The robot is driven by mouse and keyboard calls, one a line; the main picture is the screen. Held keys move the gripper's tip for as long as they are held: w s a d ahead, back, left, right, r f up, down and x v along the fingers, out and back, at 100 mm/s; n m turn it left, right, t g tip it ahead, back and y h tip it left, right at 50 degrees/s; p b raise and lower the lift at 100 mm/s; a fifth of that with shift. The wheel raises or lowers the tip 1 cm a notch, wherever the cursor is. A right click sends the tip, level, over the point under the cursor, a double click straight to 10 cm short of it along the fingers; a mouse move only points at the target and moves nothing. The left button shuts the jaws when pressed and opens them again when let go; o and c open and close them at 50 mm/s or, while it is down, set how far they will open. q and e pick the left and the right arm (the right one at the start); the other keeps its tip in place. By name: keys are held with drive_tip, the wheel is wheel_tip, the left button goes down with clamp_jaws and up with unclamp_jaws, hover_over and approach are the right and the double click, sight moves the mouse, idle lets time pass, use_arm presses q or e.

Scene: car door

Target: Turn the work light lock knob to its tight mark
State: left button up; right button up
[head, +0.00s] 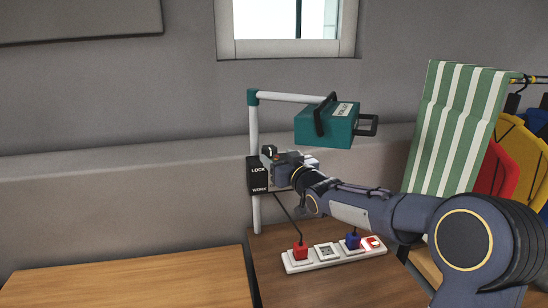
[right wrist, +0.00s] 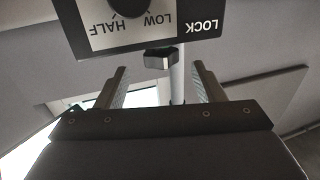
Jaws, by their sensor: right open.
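The work light's teal lamp head (head: 325,125) hangs from a white pole (head: 254,130). A black control box (head: 258,178) marked LOCK and WORK is fixed to the pole. In the right wrist view the box's panel (right wrist: 212,48) is upside down, with LOW, HALF and LOCK lettering and a round black knob (right wrist: 130,4) cut by the top edge. A small dark grey block (right wrist: 160,58), perhaps the lock knob, lies beyond my fingertips. My right gripper (head: 276,162) is at the box; its fingers (right wrist: 160,78) are open, with nothing gripped. No tight mark is legible. My left gripper is out of view.
A lighter wooden top (head: 130,280) is clear at left. A striped green cloth (head: 455,130) hangs at right.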

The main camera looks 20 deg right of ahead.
drive_tip(key=shift+s+d, duration=0.15)
drive_tip(key=shift+s, duration=1.75)
drive_tip(key=s+a+f+m+g, duration=0.1)
drive_tip(key=s+a+f+g, duration=0.2)
drive_tip(key=s, duration=0.9)
drive_tip(key=s+a+f+g+y+p, duration=0.1)
drive_tip(key=s+f+g, duration=0.4)
drive_tip(key=s, duration=0.8)
drive_tip(key=s+a+f+m+g+y+p, duration=0.1)
drive_tip(key=s+a+f+g, duration=0.3)
drive_tip(key=s+f, duration=0.3)
drive_tip(key=s, duration=0.5)
drive_tip(key=shift+s+a+f+m, duration=0.2)
drive_tip(key=shift+a+m, duration=0.1)
drive_tip(key=shift+a, duration=0.05)
